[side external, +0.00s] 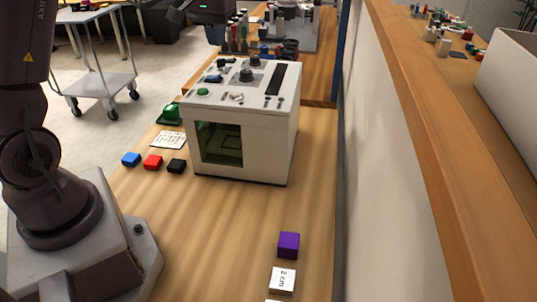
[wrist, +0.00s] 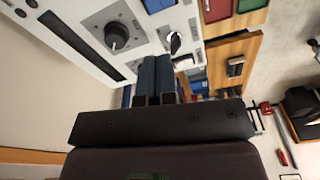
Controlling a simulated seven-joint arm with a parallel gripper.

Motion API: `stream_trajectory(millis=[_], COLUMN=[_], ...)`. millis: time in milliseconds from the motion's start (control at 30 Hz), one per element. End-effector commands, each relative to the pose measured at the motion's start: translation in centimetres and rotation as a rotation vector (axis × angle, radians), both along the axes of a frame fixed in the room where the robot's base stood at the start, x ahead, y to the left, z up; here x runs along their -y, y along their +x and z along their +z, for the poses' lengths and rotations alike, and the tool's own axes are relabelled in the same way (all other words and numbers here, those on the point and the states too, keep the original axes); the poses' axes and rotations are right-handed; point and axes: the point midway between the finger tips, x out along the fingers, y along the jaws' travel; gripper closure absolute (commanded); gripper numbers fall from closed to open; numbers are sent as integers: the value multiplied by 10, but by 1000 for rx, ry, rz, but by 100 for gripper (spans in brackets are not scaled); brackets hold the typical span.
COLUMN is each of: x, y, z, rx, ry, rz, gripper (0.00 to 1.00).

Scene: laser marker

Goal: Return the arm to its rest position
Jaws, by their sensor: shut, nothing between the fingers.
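My gripper (wrist: 156,78) is shut and empty in the wrist view. Its two fingers lie side by side over the control panel of the white laser marker (side external: 280,130), near a black round knob (wrist: 116,36) and a key switch (wrist: 174,42). Whether they touch the panel cannot be told. In the side external view, the dark end of my arm shows at the top edge, above and behind the machine. My fingertips are hard to make out there. The machine's front has a dark greenish window (side external: 220,143).
Blue (side external: 131,159), red (side external: 153,162) and black (side external: 177,166) blocks lie left of the machine, near a printed card (side external: 169,140) and a green object (side external: 171,114). A purple cube (side external: 288,245) and a "2 cm" block (side external: 282,279) lie in front. A wall (side external: 385,150) stands right.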

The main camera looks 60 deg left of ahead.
Motion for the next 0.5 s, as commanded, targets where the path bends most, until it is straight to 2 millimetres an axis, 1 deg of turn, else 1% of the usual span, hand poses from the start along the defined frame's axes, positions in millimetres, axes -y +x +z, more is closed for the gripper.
stream_trajectory(millis=[33, 100, 167, 200, 267, 300, 367, 400, 500], x=[23, 51, 75, 90, 111, 124, 142, 153, 176], y=[-13, -33, -51, -63, -83, -97, -117, -130, -160], z=[11, 21, 28, 31, 35, 37, 38, 38, 36], rx=[15, 36, 57, 69, 92, 108, 134, 152, 201], ry=[4, 11, 18, 23, 31, 36, 47, 54, 71], rz=[-44, -105, -157, -192, -244, -278, -328, -361, -437], gripper=[100, 100, 100, 100, 100, 100, 100, 100, 100])
